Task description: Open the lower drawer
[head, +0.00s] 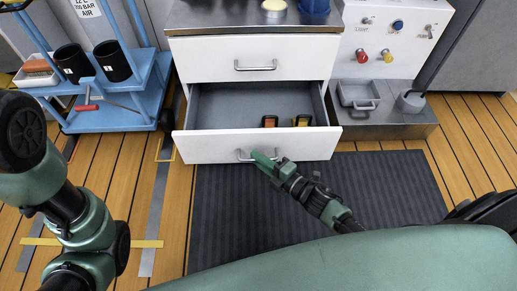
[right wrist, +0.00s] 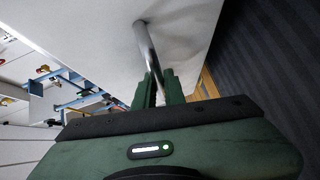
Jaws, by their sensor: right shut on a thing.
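The lower drawer (head: 205,146) is pulled out from the white cabinet, its grey interior showing. Inside at the right are an orange-and-black item (head: 270,121) and a yellow-and-black item (head: 303,120). My right gripper (head: 268,160) is shut on the lower drawer's metal handle (head: 243,155), at the handle's right part. In the right wrist view the handle bar (right wrist: 148,50) runs between the green fingers (right wrist: 161,88) beside the white drawer front. The upper drawer (head: 210,62) is shut. My left arm shows at the left of the head view, but its gripper is not in view.
A blue cart (head: 125,108) with black cups (head: 112,61) stands left of the cabinet. A grey ledge (head: 392,124) with a metal tray (head: 358,94) is at the right, below a panel of knobs (head: 395,35). A dark ribbed mat (head: 320,195) covers the floor in front.

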